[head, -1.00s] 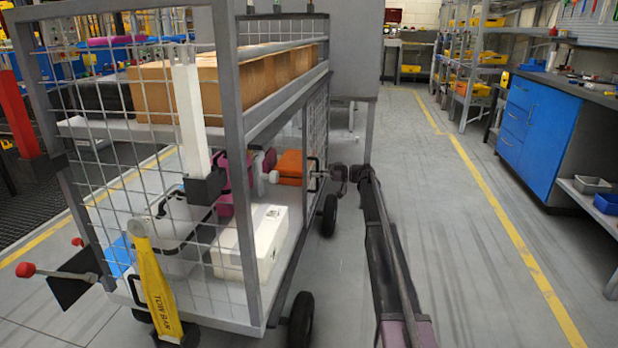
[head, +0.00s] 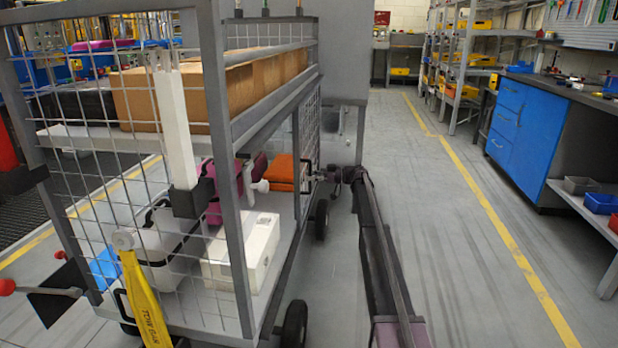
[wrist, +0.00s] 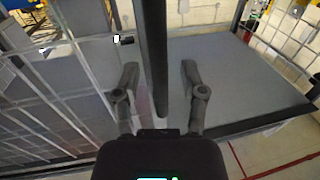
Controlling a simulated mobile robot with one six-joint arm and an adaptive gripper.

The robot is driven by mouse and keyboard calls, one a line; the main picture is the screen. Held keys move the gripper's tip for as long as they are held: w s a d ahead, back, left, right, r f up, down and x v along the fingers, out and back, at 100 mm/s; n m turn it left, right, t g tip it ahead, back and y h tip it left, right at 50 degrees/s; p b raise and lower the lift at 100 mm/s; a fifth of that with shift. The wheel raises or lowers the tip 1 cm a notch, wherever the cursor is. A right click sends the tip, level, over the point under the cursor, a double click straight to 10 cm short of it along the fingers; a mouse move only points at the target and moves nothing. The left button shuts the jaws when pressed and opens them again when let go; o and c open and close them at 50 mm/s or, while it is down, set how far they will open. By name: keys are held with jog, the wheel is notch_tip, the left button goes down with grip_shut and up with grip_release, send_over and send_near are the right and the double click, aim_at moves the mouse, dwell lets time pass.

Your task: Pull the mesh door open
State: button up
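The cart's grey mesh door (head: 309,118) is an upright panel on the side of the cart facing the aisle, toward its far end. My gripper (head: 314,178) is beside this panel at mid height, small and partly hidden in the head view. In the wrist view, my gripper's two fingers (wrist: 158,92) are apart. A dark upright bar (wrist: 152,50) shows between them, with gaps on both sides. I cannot tell whether it is the door's edge or its handle. Mesh (wrist: 50,85) fills the left of the wrist view.
The cart holds cardboard boxes (head: 262,82) on its upper shelf and a white box (head: 243,250), an orange item (head: 281,172) and other goods below. A yellow tow bar (head: 143,295) stands at its near end. The aisle floor to the right is clear, up to blue cabinets (head: 538,122).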

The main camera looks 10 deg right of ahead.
jog(key=shift+a, duration=0.1)
jog(key=s+d, duration=0.2)
jog(key=d, duration=1)
dwell(0.4)
